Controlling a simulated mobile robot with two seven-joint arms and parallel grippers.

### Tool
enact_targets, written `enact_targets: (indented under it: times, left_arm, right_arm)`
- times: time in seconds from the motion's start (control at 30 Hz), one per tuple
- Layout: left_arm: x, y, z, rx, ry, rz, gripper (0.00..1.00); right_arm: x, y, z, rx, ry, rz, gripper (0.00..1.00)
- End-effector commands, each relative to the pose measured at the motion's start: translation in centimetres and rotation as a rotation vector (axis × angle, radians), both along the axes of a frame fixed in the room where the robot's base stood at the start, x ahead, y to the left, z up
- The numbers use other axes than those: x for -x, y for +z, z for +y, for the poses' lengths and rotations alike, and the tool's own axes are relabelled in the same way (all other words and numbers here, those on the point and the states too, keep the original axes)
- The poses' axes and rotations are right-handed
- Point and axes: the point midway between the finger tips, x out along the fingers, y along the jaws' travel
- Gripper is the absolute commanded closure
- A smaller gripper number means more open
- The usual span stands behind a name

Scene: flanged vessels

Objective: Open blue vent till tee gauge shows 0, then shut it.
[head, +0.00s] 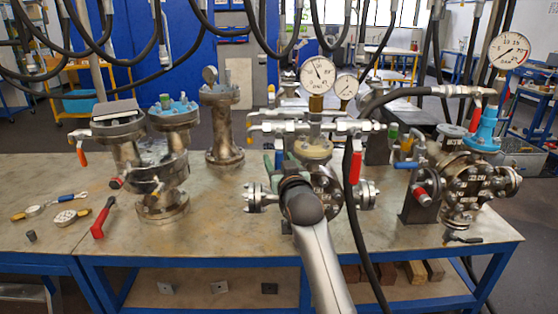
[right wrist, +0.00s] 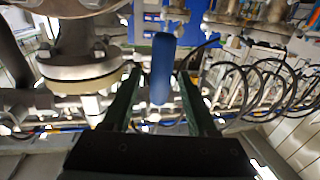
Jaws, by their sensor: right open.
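A blue valve handle (right wrist: 161,70) stands between the two dark green fingers of my right gripper (right wrist: 158,98) in the right wrist view. The fingers are open, with gaps on both sides of the handle. In the head view my right gripper (head: 273,160) is at the middle flanged vessel, largely hidden by my wrist, and I cannot make out that blue handle there. A round white gauge (head: 318,75) stands on a brass fitting above this vessel; its needle points up and left, off the vertical. I cannot read its value. My left gripper is out of view.
Another gauge (head: 346,87) is just behind. A red handle (head: 356,167) hangs to the right. The right assembly has a gauge (head: 509,51) and a blue lever (head: 408,164). Black hoses hang overhead. A red-handled tool (head: 102,218) lies on the left of the bench (head: 245,232).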

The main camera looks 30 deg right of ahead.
Motion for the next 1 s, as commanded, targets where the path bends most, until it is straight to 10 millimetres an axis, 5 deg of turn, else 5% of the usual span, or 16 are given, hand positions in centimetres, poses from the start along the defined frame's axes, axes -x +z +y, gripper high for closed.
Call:
enact_targets:
  times: [0.27,0.8,1.0]
  left_arm:
    - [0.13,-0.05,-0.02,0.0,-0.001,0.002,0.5]
    - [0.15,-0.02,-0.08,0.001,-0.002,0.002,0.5]
    - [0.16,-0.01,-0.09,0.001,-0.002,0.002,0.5]
  right_arm:
    - [-0.11,0.0,-0.06,0.0,0.0,0.0,0.41]
    - [-0.08,-0.02,-0.04,0.001,0.0,0.0,1.0]
    - [-0.08,-0.03,-0.04,0.001,0.0,0.0,1.0]
